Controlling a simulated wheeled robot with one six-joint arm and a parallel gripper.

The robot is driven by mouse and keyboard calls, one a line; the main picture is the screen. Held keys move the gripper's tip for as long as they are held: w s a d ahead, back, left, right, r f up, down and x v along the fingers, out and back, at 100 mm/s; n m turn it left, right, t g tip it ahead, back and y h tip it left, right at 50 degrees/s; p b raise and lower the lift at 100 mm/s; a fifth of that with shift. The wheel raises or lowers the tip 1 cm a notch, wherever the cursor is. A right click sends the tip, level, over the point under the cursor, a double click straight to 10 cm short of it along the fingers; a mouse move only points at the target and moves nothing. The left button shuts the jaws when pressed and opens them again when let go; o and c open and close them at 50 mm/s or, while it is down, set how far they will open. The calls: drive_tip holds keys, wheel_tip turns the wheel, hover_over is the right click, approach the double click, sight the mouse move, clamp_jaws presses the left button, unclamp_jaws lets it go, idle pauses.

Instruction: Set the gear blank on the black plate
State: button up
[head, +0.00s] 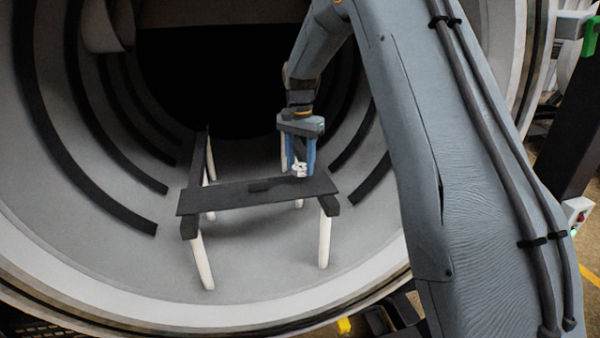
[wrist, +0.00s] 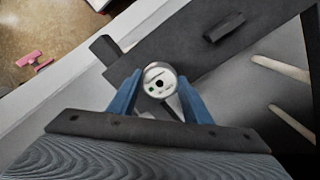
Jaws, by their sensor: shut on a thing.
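The gear blank (wrist: 159,80) is a small pale disc with a dark centre hole. My gripper (wrist: 160,95) is shut on it, with a blue finger on each side. In the head view the gear blank (head: 299,169) shows between the fingertips of my gripper (head: 300,165), low over the right part of the black plate (head: 225,196). I cannot tell whether it touches the plate. The black plate lies across the dark rails inside the furnace. It also shows in the wrist view (wrist: 185,45), behind the gear blank.
A small dark block (head: 259,185) lies on the plate, left of my gripper. White posts (head: 202,262) hold up the rails. Dark curved bands (head: 85,165) line the round furnace wall. The plate's left part is clear.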

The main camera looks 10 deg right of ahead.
sight(300, 167)
drive_tip(key=shift+f+p, duration=0.65)
drive_tip(key=shift+f, duration=1.4)
drive_tip(key=shift+f, duration=0.15)
drive_tip(key=o, duration=1.4)
drive_tip(key=shift+c, duration=0.2)
wheel_tip(300, 167, up, 11)
drive_tip(key=b, duration=0.4)
drive_tip(key=shift+r, duration=0.2)
drive_tip(key=shift+s+r, duration=0.1)
drive_tip(key=shift+r, duration=0.35)
drive_tip(key=s+f+n, duration=0.3)
drive_tip(key=s+f, duration=0.1)
drive_tip(key=s, duration=0.7)
drive_tip(key=s+f+n, duration=0.3)
drive_tip(key=s+f, duration=0.2)
drive_tip(key=s, duration=0.6)
drive_tip(key=s+f+n+t, duration=0.1)
drive_tip(key=s+f+n, duration=0.2)
drive_tip(key=s, duration=0.8)
wheel_tip(300, 167, down, 2)
